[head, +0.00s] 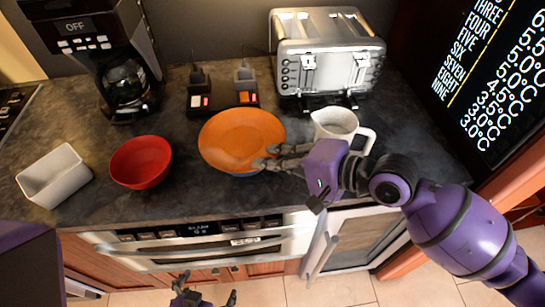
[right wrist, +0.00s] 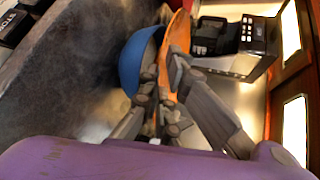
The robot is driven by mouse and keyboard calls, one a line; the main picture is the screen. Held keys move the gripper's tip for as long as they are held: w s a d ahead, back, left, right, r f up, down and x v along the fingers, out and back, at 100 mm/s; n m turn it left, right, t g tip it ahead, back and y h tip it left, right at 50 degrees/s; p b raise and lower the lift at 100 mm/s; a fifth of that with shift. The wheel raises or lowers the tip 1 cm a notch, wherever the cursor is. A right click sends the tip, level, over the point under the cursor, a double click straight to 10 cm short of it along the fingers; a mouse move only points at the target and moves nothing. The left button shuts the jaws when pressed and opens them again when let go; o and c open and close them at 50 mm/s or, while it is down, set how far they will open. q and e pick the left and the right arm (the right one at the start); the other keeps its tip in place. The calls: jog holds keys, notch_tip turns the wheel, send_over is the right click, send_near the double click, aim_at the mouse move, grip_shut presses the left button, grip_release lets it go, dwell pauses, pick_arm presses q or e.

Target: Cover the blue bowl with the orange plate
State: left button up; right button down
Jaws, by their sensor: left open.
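The orange plate (head: 240,137) lies over the blue bowl (head: 243,175) on the dark counter and hides most of it in the head view. In the right wrist view the orange plate (right wrist: 179,42) is against or very close to the open side of the blue bowl (right wrist: 136,60); exact contact is hard to tell. My right gripper (head: 268,162) is at the plate's right front rim, its fingers on either side of the rim, closed on it (right wrist: 163,90). My left gripper (head: 204,297) is open and empty, low in front of the oven.
A red bowl (head: 141,162) and a white rectangular dish (head: 54,177) stand to the left. A white mug (head: 336,124) is close behind my right gripper. A toaster (head: 326,55), a power strip (head: 222,100) and a coffee maker (head: 95,50) line the back.

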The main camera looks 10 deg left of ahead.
pick_arm(q)
jog(key=shift+w+r, duration=0.1)
jog(key=shift+r, duration=0.1)
pick_arm(e)
jog(key=shift+r, duration=0.1)
pick_arm(q)
jog(key=shift+w+d+r, duration=0.15)
jog(key=shift+w+r, duration=0.05)
jog(key=shift+w, duration=0.2)
jog(key=shift+w+d+r, duration=0.1)
jog(key=shift+w+r, duration=0.05)
jog(key=shift+w, duration=0.25)
jog(key=shift+s+a+p, duration=0.3)
jog(key=shift+s, duration=0.25)
pick_arm(e)
jog(key=shift+f, duration=0.2)
pick_arm(q)
jog(key=shift+w, duration=0.15)
jog(key=shift+w+d+r, duration=0.1)
jog(key=shift+w+d, duration=0.2)
jog(key=shift+w, duration=0.15)
pick_arm(e)
jog(key=shift+f, duration=0.2)
pick_arm(q)
jog(key=shift+s, duration=0.25)
pick_arm(e)
jog(key=shift+f, duration=0.1)
